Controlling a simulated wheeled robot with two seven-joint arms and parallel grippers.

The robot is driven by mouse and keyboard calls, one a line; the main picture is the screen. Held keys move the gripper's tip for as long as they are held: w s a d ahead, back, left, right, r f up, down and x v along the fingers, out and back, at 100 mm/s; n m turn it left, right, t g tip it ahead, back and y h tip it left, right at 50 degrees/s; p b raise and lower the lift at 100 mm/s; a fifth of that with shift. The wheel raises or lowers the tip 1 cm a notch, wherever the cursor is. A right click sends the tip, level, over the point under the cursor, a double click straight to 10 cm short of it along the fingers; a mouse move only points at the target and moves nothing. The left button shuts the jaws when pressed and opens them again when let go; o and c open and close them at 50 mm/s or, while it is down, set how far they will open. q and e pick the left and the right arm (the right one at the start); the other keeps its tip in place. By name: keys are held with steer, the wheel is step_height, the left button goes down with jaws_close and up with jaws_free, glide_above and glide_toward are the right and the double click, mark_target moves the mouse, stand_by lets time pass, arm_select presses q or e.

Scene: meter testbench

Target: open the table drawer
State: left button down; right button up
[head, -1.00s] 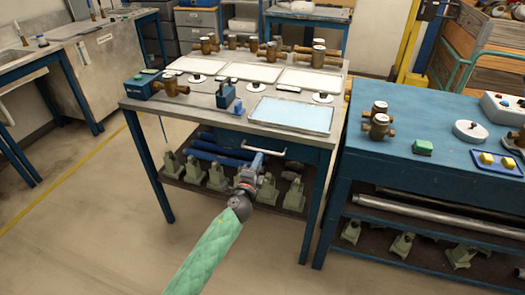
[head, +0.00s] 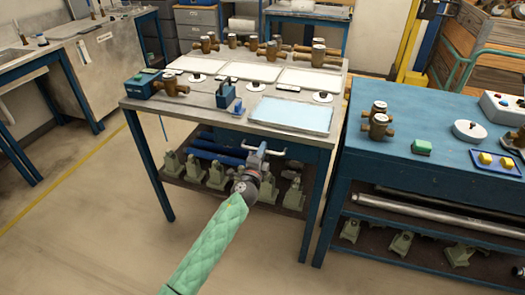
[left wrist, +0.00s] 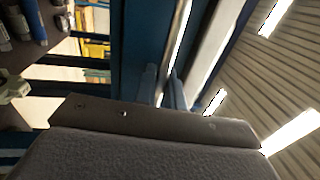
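The table drawer (head: 232,138) is a blue front under the top of the middle workbench, and it looks closed. Its pale bar handle (head: 276,153) is partly hidden by my left gripper (head: 258,151), which is at the handle's left part. In the left wrist view, the two blue fingers of my left gripper (left wrist: 163,88) stand close together. The bright handle bar (left wrist: 181,30) runs down towards the narrow gap between them. I cannot tell whether they press on it. My right gripper is not in view.
The workbench top (head: 215,114) holds brass meters, white trays and a light blue tray (head: 292,115). A lower shelf with several green stands (head: 216,176) lies beneath the drawer. A second blue bench (head: 440,180) stands close on the right. The floor in front is clear.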

arm_select(q)
steer(key=shift+s, duration=0.15)
